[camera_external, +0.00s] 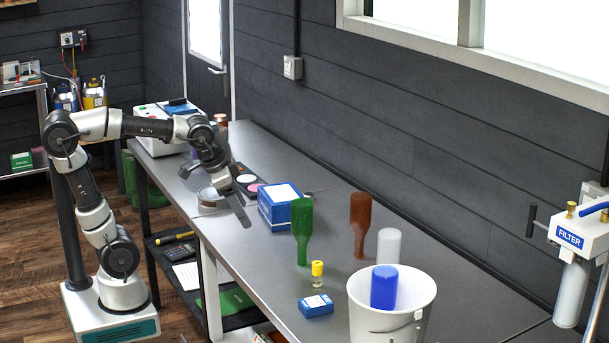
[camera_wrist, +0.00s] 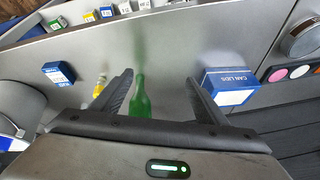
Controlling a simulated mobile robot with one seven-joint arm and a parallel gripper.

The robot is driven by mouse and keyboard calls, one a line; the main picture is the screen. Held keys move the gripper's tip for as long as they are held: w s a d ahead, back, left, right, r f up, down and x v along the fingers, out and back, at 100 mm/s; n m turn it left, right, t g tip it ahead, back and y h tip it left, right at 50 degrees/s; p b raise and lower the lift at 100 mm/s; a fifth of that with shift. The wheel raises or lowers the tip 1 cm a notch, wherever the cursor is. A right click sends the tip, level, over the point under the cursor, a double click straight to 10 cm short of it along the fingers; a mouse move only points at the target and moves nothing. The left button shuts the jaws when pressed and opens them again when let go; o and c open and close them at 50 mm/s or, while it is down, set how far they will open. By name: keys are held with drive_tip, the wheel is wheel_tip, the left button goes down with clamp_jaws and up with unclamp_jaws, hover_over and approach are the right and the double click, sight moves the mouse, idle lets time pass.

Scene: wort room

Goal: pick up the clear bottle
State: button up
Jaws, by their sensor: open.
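The clear bottle (camera_external: 389,246) looks pale and whitish in the external view, with its broad end up. Its lower part is hidden by the white bucket (camera_external: 365,310), and I cannot tell whether it stands behind the bucket or in it. I cannot make it out in the wrist view. My gripper (camera_external: 240,205) is over the near part of the bench, well to the left of the clear bottle. Its fingers, also in the wrist view (camera_wrist: 160,80), are spread with nothing held. A green bottle (camera_wrist: 140,101) shows beyond the gap between them.
The green bottle (camera_external: 302,231) and a brown bottle (camera_external: 360,222) stand neck down. A blue bottle (camera_external: 384,287) is in the bucket. A blue can-lids box (camera_external: 279,209), a yellow-capped vial (camera_external: 317,272) and a small blue box (camera_external: 316,305) are nearby. The dark wall bounds the back.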

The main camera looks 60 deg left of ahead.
drive_tip(key=w+d+r+m+g+h+p, duration=0.1)
drive_tip(key=w+d+r+m+p, duration=0.4)
drive_tip(key=w+d+r+p, duration=0.6)
drive_tip(key=m+g+h+p, duration=0.2)
drive_tip(key=m+h+p, duration=0.1)
drive_tip(key=p, duration=0.3)
approach(384, 230)
drive_tip(key=p+x, duration=0.1)
drive_tip(key=x, duration=0.8)
drive_tip(key=shift+p+x, duration=0.65)
drive_tip(key=shift+x, duration=2.25)
drive_tip(key=shift+d+r, duration=0.1)
drive_tip(key=shift+d, duration=0.05)
drive_tip(key=c, duration=1.3)
